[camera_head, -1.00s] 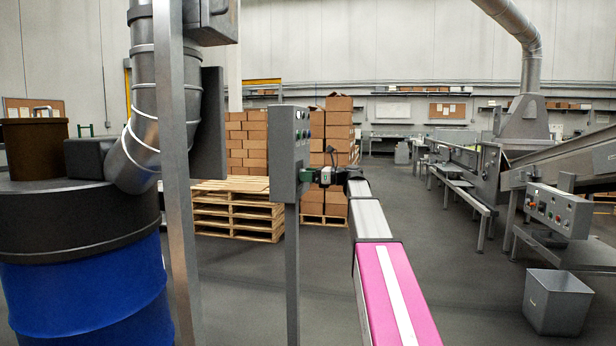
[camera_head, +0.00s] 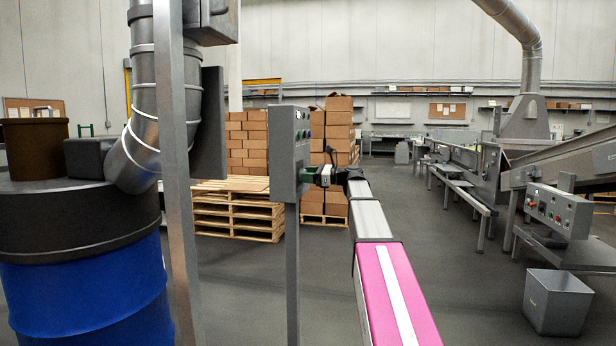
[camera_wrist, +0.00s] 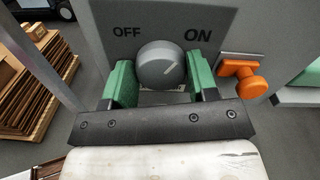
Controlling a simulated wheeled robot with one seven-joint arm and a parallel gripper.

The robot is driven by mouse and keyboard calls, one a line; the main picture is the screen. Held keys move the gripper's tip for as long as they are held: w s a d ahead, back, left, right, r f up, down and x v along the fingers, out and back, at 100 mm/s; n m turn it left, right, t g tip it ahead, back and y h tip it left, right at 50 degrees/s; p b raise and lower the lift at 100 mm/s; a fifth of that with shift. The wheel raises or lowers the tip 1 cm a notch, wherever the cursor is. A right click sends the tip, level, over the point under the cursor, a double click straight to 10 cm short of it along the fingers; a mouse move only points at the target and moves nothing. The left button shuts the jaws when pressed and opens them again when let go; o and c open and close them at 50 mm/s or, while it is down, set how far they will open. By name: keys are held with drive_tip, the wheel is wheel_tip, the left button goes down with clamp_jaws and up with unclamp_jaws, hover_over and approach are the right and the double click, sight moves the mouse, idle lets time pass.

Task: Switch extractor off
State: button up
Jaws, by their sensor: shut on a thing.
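The grey extractor control box (camera_head: 287,150) stands on a post in the middle of the head view. In the wrist view its panel (camera_wrist: 150,18) carries the words OFF at left and ON at right.
An orange knob (camera_wrist: 249,85) sticks out right of the grey knob. A metal upright (camera_head: 178,190), a duct and a blue drum (camera_head: 85,285) stand at left. Pallets (camera_head: 238,215) and stacked boxes are behind. A conveyor and grey bin (camera_head: 557,302) stand at right, with open floor between.

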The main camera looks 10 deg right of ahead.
drive_tip(key=n, duration=1.5)
drive_tip(key=shift+s+a+f, duration=0.1)
drive_tip(key=shift+s+f, duration=0.1)
drive_tip(key=shift+f, duration=0.1)
idle(0.4)
drive_tip(key=o, duration=0.9)
drive_tip(key=v, duration=1)
drive_tip(key=shift+s+d, duration=0.15)
drive_tip(key=shift+d, duration=0.25)
